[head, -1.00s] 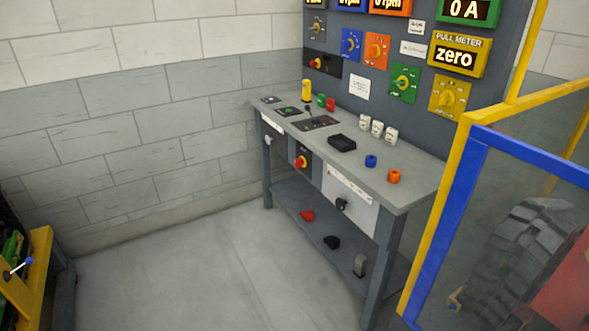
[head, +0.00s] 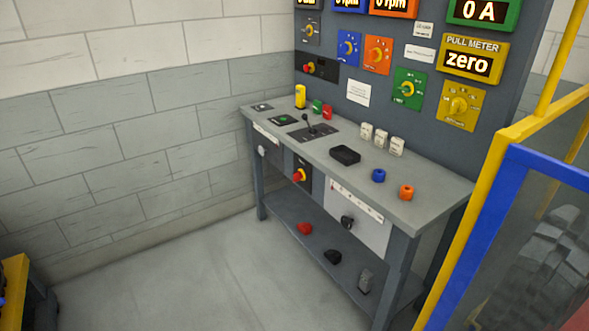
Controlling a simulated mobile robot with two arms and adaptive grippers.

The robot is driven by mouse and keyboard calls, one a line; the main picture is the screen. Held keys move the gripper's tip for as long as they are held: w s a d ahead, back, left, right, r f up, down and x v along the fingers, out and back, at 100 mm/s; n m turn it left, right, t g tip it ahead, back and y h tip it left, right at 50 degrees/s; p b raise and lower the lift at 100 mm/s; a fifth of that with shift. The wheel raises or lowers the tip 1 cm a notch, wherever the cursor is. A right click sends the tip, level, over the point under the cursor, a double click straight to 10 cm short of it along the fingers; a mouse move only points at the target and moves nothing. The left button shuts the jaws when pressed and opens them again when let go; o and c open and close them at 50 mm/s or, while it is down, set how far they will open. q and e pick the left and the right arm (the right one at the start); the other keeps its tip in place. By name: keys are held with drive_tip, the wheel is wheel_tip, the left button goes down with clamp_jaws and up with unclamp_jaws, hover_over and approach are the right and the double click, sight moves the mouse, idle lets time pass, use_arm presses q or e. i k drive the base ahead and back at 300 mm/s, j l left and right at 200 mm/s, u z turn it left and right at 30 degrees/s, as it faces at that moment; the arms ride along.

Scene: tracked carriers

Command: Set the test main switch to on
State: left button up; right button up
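Two red rotary switches with yellow surrounds could be the test main switch, and I cannot tell which from their labels. One switch (head: 299,174) is on a black plate on the front of the grey bench (head: 434,200). The other switch (head: 309,68) is on a black plate low on the left of the dark panel (head: 385,93) behind the bench. The knob positions are too small to read. Neither gripper is in view.
A yellow and blue guard frame (head: 483,215) stands at the right. A yellow-edged unit (head: 15,290) is at lower left. Floor in front is clear.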

sight(297, 175)
drive_tip(key=i+j+z, duration=0.1)
drive_tip(key=i+j, duration=0.4)
drive_tip(key=j, duration=0.15)
drive_tip(key=i+j+z, duration=0.25)
drive_tip(key=i+j, duration=0.25)
drive_tip(key=j, duration=0.25)
drive_tip(key=i+j+z, duration=0.1)
drive_tip(key=j, duration=0.25)
drive_tip(key=i+j, duration=0.35)
drive_tip(key=j+z, duration=0.05)
